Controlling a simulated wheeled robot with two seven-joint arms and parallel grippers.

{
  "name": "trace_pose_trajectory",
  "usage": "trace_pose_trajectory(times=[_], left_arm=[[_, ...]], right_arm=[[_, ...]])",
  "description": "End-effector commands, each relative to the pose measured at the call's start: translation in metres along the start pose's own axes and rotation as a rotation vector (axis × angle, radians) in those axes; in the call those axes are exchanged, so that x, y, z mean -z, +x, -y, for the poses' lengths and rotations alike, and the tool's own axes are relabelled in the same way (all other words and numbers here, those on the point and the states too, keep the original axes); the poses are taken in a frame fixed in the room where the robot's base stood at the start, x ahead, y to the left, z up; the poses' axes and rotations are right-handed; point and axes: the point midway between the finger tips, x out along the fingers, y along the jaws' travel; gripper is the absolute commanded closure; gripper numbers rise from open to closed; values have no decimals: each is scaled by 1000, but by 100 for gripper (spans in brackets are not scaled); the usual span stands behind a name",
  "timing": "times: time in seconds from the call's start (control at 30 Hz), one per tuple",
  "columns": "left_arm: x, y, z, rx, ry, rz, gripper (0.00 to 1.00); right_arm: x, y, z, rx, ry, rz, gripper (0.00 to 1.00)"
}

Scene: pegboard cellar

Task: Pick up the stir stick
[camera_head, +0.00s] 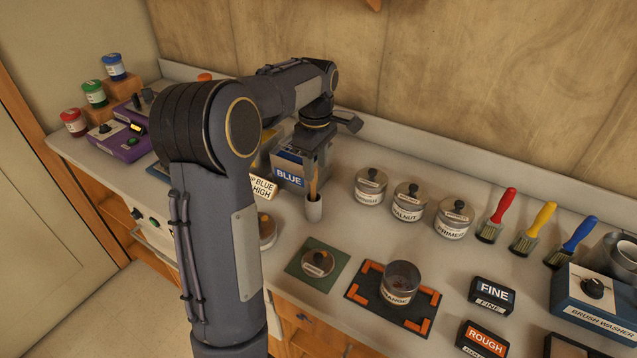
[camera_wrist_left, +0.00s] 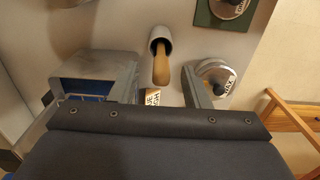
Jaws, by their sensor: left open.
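The stir stick (camera_head: 314,180) is a tan wooden stick standing in a small grey cup (camera_head: 314,210) on the counter. In the left wrist view the stick (camera_wrist_left: 161,69) leans out of the cup (camera_wrist_left: 160,42) toward the camera. My left gripper (camera_head: 316,158) is over the cup, around the top of the stick. In the wrist view its open fingers (camera_wrist_left: 161,88) stand on either side of the stick, with gaps visible. The stick's lower end is hidden inside the cup. My right gripper is not in view.
A blue-labelled bin (camera_head: 288,177) stands close left of the cup. A card (camera_head: 263,187) and a lidded tin (camera_head: 267,230) are nearby. Lidded tins (camera_head: 371,186) and brushes (camera_head: 496,215) line the back right. A green mat (camera_head: 335,276) and an orange-cornered mat (camera_head: 412,322) lie in front.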

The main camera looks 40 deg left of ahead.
Motion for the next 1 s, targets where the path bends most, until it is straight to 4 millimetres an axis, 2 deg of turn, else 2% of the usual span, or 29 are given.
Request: trace_pose_trajectory(times=[0.33, 0.47, 0.67, 1.0], left_arm=[[6, 47, 2, 2, 2, 1, 57], [6, 54, 2, -1, 3, 1, 57], [6, 54, 2, -2, 3, 1, 57], [6, 54, 2, -2, 3, 1, 100]], right_arm=[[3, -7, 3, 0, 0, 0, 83], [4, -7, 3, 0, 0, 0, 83], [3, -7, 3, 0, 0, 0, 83], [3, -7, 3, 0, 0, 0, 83]])
